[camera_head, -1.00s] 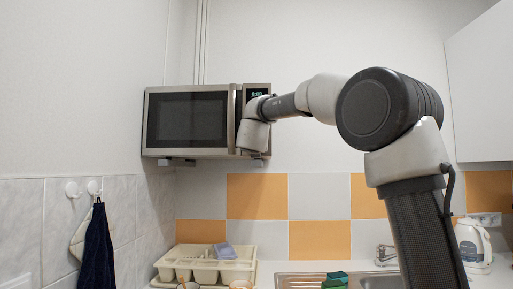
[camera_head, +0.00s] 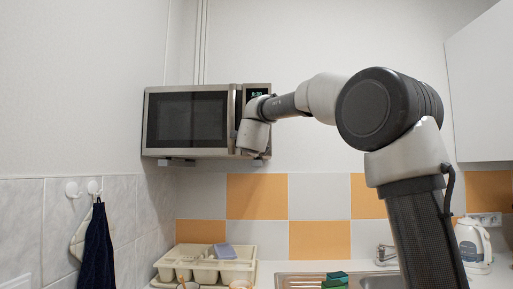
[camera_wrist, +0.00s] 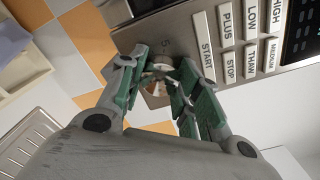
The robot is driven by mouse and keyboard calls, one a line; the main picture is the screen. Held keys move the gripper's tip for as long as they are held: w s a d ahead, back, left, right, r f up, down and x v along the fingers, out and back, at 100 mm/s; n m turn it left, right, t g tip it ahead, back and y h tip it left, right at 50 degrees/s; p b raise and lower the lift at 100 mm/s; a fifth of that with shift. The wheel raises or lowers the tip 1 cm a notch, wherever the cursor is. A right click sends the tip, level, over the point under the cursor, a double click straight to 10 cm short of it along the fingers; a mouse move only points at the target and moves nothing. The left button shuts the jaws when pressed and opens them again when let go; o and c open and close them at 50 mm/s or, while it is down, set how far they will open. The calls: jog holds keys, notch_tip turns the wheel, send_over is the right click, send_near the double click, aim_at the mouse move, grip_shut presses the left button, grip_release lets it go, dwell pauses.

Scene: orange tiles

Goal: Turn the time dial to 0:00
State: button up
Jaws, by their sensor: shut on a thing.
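The microwave (camera_head: 190,120) hangs on the wall in the head view, its door closed. Its small green display (camera_head: 257,93) is lit, but the digits are too small to read surely. My wrist covers much of the control panel there. In the wrist view, the round metal time dial (camera_wrist: 161,62) sits at the panel's lower end, below the START button (camera_wrist: 205,47). My gripper (camera_wrist: 163,70) is shut on the dial, with a green-padded finger on each side. The dial's pointer mark cannot be made out.
A button panel with several labelled keys (camera_wrist: 250,40) lies right beside my fingers. In the head view, a dish rack (camera_head: 207,268) and a sink (camera_head: 375,283) are below. A white cabinet (camera_head: 482,90) hangs at the right.

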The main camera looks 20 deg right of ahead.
jog(key=shift+f+n, duration=0.1)
jog(key=shift+n, duration=3.5)
jog(key=o, duration=1)
jog(key=shift+o, duration=0.2)
jog(key=v, duration=1.2)
